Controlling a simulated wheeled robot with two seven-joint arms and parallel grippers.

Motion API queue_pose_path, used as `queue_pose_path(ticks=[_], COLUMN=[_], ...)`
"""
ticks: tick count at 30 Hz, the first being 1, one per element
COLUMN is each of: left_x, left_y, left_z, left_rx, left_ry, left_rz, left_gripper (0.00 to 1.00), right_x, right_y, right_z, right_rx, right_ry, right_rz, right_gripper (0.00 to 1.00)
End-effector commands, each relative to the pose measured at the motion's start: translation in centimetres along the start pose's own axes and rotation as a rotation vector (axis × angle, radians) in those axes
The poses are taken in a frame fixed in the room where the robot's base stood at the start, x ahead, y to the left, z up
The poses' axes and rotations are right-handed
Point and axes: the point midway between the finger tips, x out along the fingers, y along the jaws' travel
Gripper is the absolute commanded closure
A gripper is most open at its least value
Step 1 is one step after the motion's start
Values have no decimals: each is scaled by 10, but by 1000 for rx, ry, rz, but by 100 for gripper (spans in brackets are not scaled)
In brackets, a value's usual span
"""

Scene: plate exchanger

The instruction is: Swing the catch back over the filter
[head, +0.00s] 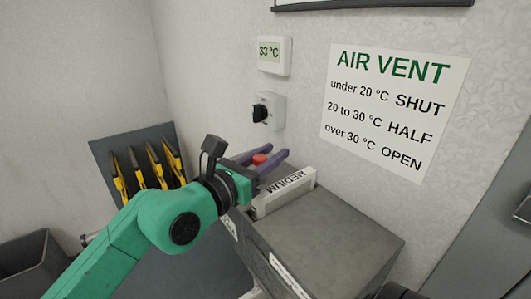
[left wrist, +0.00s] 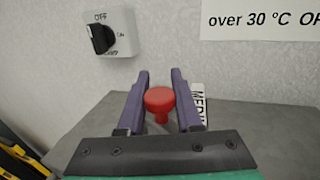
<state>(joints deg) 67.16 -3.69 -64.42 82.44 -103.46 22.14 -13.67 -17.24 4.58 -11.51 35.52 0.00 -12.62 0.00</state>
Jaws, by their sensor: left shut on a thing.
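A white filter frame marked MEDIUM (head: 285,192) sits in the top of a grey box (head: 330,235). Its marked edge also shows at the right finger in the left wrist view (left wrist: 197,98). A red knob (head: 259,158), which looks like the catch's handle, is between the purple fingers of my left gripper (head: 273,151). In the left wrist view the red knob (left wrist: 159,100) stands upright between both fingers, and the gripper is shut on it. The rest of the catch is hidden by the gripper. My right gripper is not in view.
A thermostat reading 33 °C (head: 274,54) and a black rotary switch (head: 265,111) are on the wall behind. An AIR VENT sign (head: 393,110) hangs to the right.

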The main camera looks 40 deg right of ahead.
Motion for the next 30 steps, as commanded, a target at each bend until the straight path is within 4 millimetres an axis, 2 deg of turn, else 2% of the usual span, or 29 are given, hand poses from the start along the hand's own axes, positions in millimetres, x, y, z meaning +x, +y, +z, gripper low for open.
queue_pose_path(ticks=[2, 3, 5, 17, 20, 23, 30], left_x=[0, 0, 0, -5, -19, -41, -104], left_y=[0, 0, 0, 1, 2, 2, 2], left_z=[3, 3, 2, -1, -2, -5, -7], left_rx=[-1, -1, -1, 1, 2, 2, 2], left_ry=[-7, -7, -6, -2, -4, -4, -4], left_rz=[1, 1, 1, 1, 1, 2, 4], left_gripper=[100, 59, 36, 36, 36, 36, 36], right_x=[0, 0, 0, 3, 9, 20, 48], right_y=[1, 1, 1, 2, 1, 1, 0], right_z=[1, 1, 1, 1, 2, 2, 4], right_rx=[0, 0, 0, 0, 0, 1, 2], right_ry=[-1, -1, -1, -1, -1, -1, 0], right_rz=[1, 1, 2, 2, 2, 2, 0], right_gripper=[38, 38, 38, 38, 38, 38, 38])
